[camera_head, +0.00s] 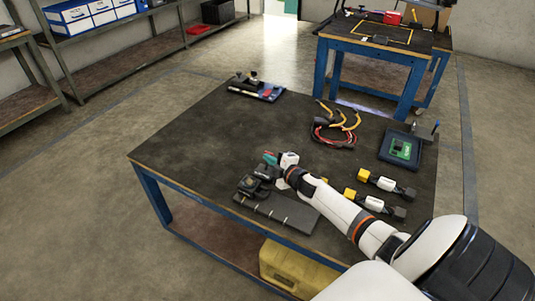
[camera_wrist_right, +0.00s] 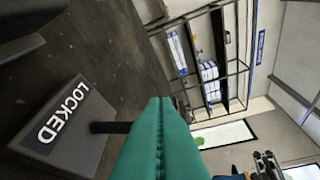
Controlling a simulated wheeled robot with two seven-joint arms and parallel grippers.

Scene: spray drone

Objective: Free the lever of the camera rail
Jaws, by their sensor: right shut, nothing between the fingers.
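My right gripper (camera_head: 270,158) reaches over the dark table's middle; its teal fingers are shut with nothing between them. In the right wrist view the shut fingers (camera_wrist_right: 160,135) stand beside a dark grey block with a LOCKED label (camera_wrist_right: 62,110). A short black lever (camera_wrist_right: 108,127) sticks out of the block towards the fingers; its end meets their outline, and I cannot tell whether they touch. In the head view, small black units (camera_head: 250,186) sit by a flat grey plate (camera_head: 290,213), just below the gripper. My left gripper is not in view.
Yellow-and-white parts (camera_head: 375,180) lie to the right of my arm. Behind are coiled cables (camera_head: 335,130) and a tray with a green board (camera_head: 403,150). The table's left part is clear.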

